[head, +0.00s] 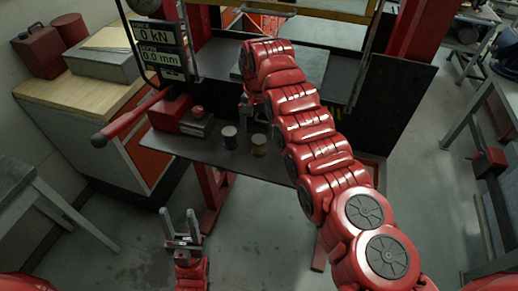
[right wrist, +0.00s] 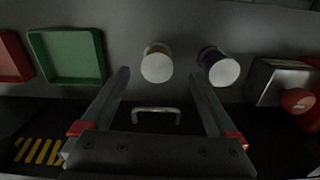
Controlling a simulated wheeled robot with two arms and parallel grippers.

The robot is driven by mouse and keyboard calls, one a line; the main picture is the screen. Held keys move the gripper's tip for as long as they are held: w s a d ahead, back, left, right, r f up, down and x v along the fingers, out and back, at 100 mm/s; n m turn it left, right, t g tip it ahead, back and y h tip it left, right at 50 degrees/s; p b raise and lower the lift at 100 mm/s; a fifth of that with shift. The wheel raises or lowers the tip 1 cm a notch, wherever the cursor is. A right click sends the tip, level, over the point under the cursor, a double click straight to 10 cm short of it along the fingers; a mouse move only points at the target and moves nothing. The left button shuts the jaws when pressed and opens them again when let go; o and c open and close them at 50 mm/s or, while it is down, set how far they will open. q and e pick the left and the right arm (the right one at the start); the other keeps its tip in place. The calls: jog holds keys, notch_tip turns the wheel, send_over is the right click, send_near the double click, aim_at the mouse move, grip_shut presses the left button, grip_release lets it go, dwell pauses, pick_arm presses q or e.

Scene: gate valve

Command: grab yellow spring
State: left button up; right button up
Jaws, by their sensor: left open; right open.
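The yellow spring (head: 259,146) stands upright on the dark bench shelf, a short cylinder with a pale top. In the right wrist view the yellow spring (right wrist: 157,64) shows its pale round end and a narrow golden side, framed between the fingertips. My right gripper (right wrist: 160,76) is open and empty, its fingers apart on either side of the spring in the picture; contact does not show. In the head view the right gripper (head: 246,103) is partly hidden by its arm, above and behind the springs. My left gripper (head: 182,233) is open and empty, low in front of the shelf.
A dark, pale-topped cylinder (head: 229,137) stands just left of the yellow spring. A box with a red button (head: 198,113) is further left. A red lever (head: 128,119) sticks out. The right wrist view shows a green tray (right wrist: 68,55) and a metal handle (right wrist: 156,111).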

aim_at(259, 139)
jog(key=shift+f, duration=0.2)
jog(key=shift+f+p, duration=0.5)
jog(key=shift+p, duration=0.25)
jog(key=f, duration=0.1)
jog(key=f+p, duration=0.1)
jog(key=shift+d+f, duration=0.2)
jog(key=shift+f, duration=0.1)
jog(key=shift+f+p, duration=0.4)
jog(key=shift+f, duration=0.45)
grip_shut()
